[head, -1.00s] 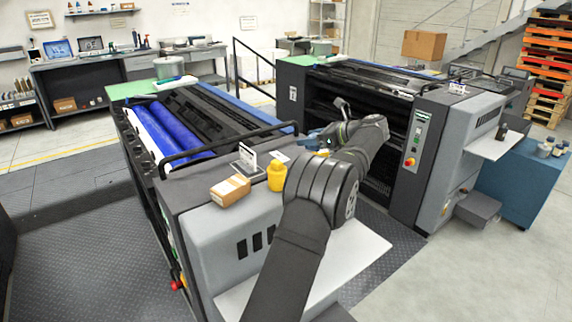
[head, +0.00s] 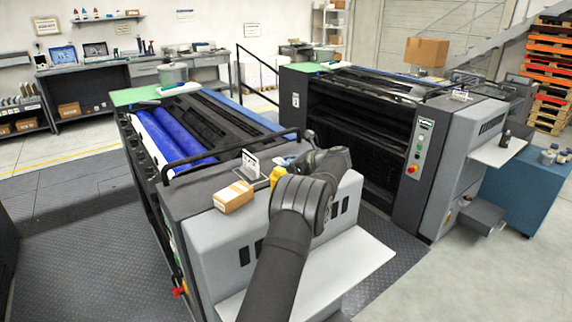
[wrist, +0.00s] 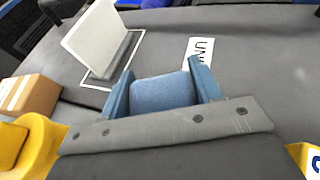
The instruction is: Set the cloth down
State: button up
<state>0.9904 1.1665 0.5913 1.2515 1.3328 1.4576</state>
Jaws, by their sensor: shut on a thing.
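In the wrist view my gripper (wrist: 158,82) is shut on a folded blue cloth (wrist: 160,95), with one blue finger on each side of it. The cloth is over the grey top of the near press unit (wrist: 245,60); I cannot tell whether it touches that top. In the head view my arm hides most of the gripper and cloth. A bit of blue shows beyond the yellow bottle (head: 278,174).
A printed label (wrist: 200,52) lies beyond the cloth. A cardboard box (head: 233,197) stands left of the bottle. Open grey top lies beyond the label.

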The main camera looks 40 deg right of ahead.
jog(key=shift+f, duration=0.1)
jog(key=o, duration=0.9)
jog(key=shift+o, duration=0.2)
jog(key=shift+s+d+r, duration=0.1)
jog(key=shift+r, duration=0.1)
jog(key=v, duration=1.2)
jog(key=shift+f, duration=0.1)
